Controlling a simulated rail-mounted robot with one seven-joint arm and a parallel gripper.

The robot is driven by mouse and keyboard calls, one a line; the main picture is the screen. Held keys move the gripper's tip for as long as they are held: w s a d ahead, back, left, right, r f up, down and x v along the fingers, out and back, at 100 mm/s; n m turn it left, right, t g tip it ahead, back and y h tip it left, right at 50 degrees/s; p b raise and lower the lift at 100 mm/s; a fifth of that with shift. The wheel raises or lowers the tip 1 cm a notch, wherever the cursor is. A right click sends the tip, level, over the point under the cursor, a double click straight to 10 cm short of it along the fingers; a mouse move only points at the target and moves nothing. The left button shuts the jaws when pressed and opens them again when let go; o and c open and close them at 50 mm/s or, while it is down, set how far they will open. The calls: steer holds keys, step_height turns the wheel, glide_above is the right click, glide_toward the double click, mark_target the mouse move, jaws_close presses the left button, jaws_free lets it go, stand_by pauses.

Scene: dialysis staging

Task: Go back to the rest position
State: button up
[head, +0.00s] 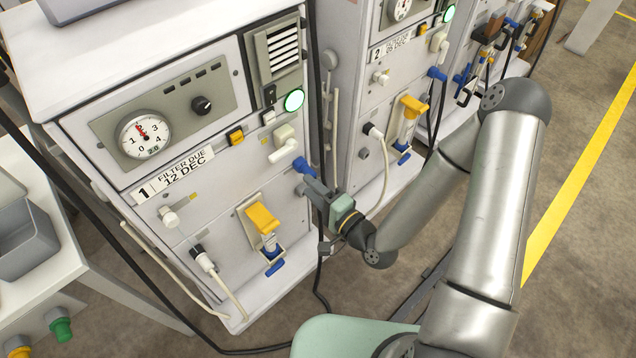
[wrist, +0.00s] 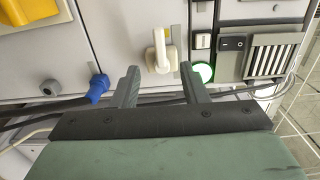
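My gripper (head: 314,188) is in front of the right edge of the machine labelled 1 (head: 205,225), just below a blue connector (head: 303,165). In the wrist view my gripper (wrist: 158,76) has its two fingers spread apart with nothing held between them. A white lever handle (wrist: 160,50) shows beyond the gap between the fingers; whether a finger touches it I cannot tell. The blue connector (wrist: 98,86) is left of the fingers, and a lit green button (wrist: 202,73) is behind the right finger. In the head view the white lever (head: 284,143) is above and left of my gripper.
A second machine (head: 372,80) stands close to the right, with further machines beyond. Dark hoses (head: 320,255) hang beside my gripper. A table with a grey bin (head: 25,240) is at left. Open floor (head: 590,190) with a yellow line (head: 580,180) lies at right.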

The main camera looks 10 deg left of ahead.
steer(key=shift+v, duration=0.85)
steer(key=shift+w+f, duration=0.1)
